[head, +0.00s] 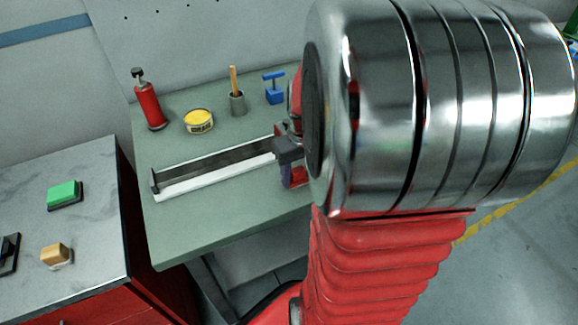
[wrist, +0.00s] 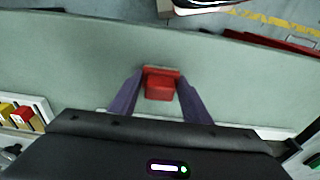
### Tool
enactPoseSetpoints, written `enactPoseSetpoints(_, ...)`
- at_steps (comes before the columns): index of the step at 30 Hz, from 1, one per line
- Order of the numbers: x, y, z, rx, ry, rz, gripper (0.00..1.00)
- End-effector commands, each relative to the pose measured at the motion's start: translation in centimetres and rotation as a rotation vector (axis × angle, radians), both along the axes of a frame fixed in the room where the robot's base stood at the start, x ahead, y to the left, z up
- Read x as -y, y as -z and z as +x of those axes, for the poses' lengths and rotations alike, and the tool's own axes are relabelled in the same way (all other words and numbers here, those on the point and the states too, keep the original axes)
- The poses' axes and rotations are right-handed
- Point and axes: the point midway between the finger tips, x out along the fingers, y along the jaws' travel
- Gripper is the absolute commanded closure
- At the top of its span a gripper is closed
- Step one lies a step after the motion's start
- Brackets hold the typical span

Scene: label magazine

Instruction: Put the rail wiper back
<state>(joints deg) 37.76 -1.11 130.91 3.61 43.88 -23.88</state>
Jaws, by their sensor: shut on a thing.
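My gripper (wrist: 161,78) is shut on a red block (wrist: 160,88) with a wider flat edge, held between its two purple fingers. The block, which appears to be the rail wiper, also shows in the head view (head: 299,177), partly hidden by my arm. It is at the right end of a long dark rail (head: 210,167) with a white strip along its front, on the green-grey table. I cannot tell whether the block touches the table.
A red bottle (head: 149,106), a yellow grease tin (head: 199,122), a grey cup (head: 237,103) with a wooden stick and a blue T-handled thing (head: 274,92) stand behind the rail. A marble-topped cabinet (head: 95,225) stands at left. The table's front is clear.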

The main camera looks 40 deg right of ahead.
Motion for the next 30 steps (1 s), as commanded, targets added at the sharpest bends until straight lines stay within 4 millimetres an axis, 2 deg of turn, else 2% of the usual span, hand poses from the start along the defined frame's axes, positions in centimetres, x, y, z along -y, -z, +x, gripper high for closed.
enactPoseSetpoints(12, -0.01, 0.45, 0.07, 0.002, -0.001, -0.001, 0.78)
enactPoseSetpoints(13, -0.01, 0.41, 0.08, 0.002, -0.001, -0.001, 0.54)
enactPoseSetpoints(18, -0.02, 0.41, 0.07, 0.002, -0.001, -0.001, 0.43)
enactPoseSetpoints(21, -0.02, 0.4, 0.07, 0.002, -0.001, -0.001, 0.38)
enactPoseSetpoints(30, -0.03, 0.11, 0.08, 0.002, -0.001, -0.001, 0.38)
